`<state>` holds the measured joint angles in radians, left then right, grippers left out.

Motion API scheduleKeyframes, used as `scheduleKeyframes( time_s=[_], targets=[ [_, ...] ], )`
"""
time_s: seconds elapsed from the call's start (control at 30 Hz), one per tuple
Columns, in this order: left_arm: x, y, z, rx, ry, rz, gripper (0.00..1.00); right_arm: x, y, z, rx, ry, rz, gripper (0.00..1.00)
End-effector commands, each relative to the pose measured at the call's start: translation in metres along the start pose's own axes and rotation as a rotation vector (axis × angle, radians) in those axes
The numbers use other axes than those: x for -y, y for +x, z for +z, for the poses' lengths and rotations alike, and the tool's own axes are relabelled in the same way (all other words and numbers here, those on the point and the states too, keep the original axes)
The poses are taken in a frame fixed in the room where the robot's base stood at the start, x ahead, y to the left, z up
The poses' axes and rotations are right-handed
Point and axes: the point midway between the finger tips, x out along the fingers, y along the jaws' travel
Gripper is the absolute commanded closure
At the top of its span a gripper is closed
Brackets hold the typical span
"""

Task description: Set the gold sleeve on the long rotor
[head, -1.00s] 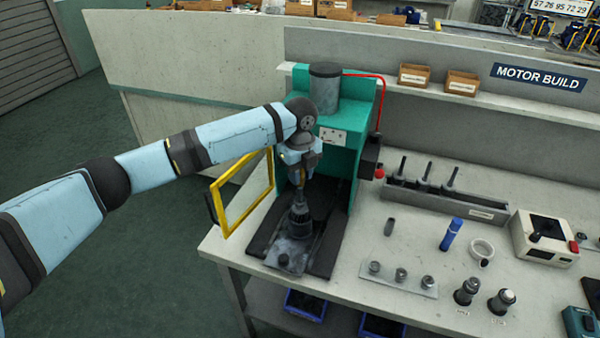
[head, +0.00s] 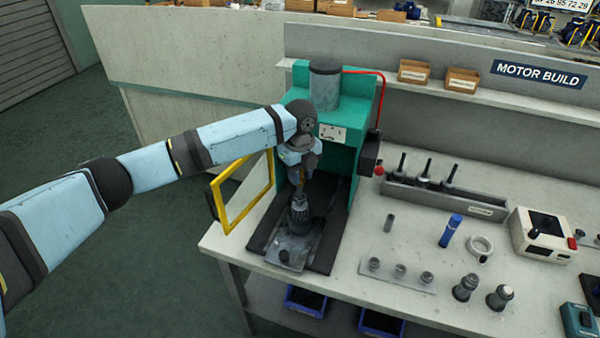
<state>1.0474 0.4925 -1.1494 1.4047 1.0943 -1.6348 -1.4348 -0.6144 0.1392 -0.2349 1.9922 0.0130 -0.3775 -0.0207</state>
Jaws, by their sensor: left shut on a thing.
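My left gripper (head: 300,178) is inside the green press, directly above the rotor. The rotor (head: 300,211), dark with a finned body, stands upright on the grey plate (head: 294,246) of the press. The sleeve is at or just above the top of the rotor's shaft; I cannot tell whether they touch. My right gripper is out of view.
The green press (head: 357,120) has a yellow-framed guard (head: 243,192) swung open at its left. A grey rack (head: 398,197) with upright dark shafts, a blue tube (head: 451,231), a white ring (head: 481,246) and a control box (head: 542,234) stand to the right.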

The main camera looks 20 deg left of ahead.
Motion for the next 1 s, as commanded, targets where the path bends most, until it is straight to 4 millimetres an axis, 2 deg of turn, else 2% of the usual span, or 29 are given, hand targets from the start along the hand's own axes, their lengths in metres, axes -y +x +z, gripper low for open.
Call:
scheduleKeyframes(
  time_s=[0.37, 1.0],
  targets=[
    [0.000, 0.001, 0.000, 0.000, 0.000, 0.000, 0.86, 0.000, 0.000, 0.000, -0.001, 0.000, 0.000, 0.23],
    [0.000, 0.020, 0.000, 0.000, 0.000, 0.000, 0.86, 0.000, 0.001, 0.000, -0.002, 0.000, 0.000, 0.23]
  ],
)
